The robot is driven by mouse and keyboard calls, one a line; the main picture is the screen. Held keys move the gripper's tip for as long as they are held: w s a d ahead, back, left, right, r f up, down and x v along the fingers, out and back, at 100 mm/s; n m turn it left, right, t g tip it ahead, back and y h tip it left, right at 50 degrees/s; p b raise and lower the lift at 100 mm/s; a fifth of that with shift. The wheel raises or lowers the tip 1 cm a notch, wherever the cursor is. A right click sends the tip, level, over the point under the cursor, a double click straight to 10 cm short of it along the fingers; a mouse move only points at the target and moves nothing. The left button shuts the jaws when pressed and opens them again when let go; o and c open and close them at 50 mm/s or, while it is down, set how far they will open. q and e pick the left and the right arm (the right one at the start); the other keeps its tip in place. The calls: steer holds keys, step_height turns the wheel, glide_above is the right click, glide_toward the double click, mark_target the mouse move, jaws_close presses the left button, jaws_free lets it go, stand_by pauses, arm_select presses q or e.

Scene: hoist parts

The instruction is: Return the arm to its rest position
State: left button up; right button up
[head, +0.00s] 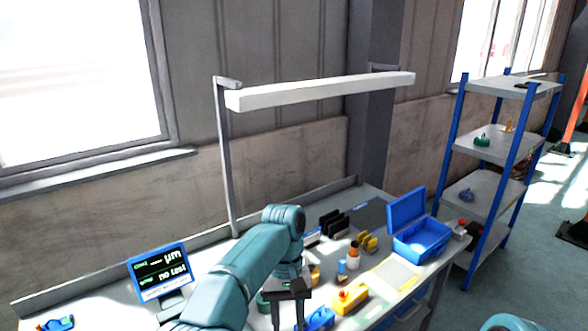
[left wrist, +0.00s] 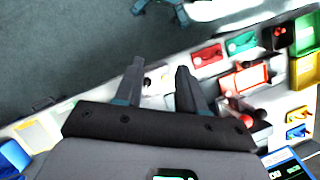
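My left arm reaches in from the bottom of the head view over the workbench (head: 215,252). Its left gripper (head: 290,312) points down above the bench, with the fingertips cut off by the lower edge. In the left wrist view the two dark fingers of the left gripper (left wrist: 157,80) stand apart with a clear gap. Nothing is held between them; the bench surface shows behind the gap. A teal part at the bottom right corner of the head view may be my right arm. Its gripper is not visible.
A blue open box (head: 422,243), bottles, a yellow part (head: 350,298) and a display (head: 160,272) are on the bench. A lamp bar (head: 320,90) spans above it. A blue-posted shelf (head: 487,148) stands right. Coloured bins (left wrist: 242,42) show in the wrist view.

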arm_select(q)
steer(key=s+a+f+t+h, duration=0.1)
steer(key=s+a+f, duration=0.1)
steer(key=f, duration=0.9)
steer(key=s+a+f+h, duration=0.1)
steer(key=a+f+h, duration=0.15)
steer(key=f, duration=0.75)
steer(key=s+a+f+n+t, duration=0.1)
steer(key=s+a+f+t, duration=0.2)
steer(key=s, duration=0.7)
steer(key=s+a+f+t, duration=0.1)
steer(key=s+a+f, duration=0.3)
steer(key=s, duration=0.6)
step_height(320, 180, down, 11)
steer(key=s+b, duration=0.1)
steer(key=b, duration=0.9)
steer(key=shift+d+r, duration=0.2)
steer(key=shift+d, duration=0.05)
arm_select(e)
step_height(320, 180, down, 10)
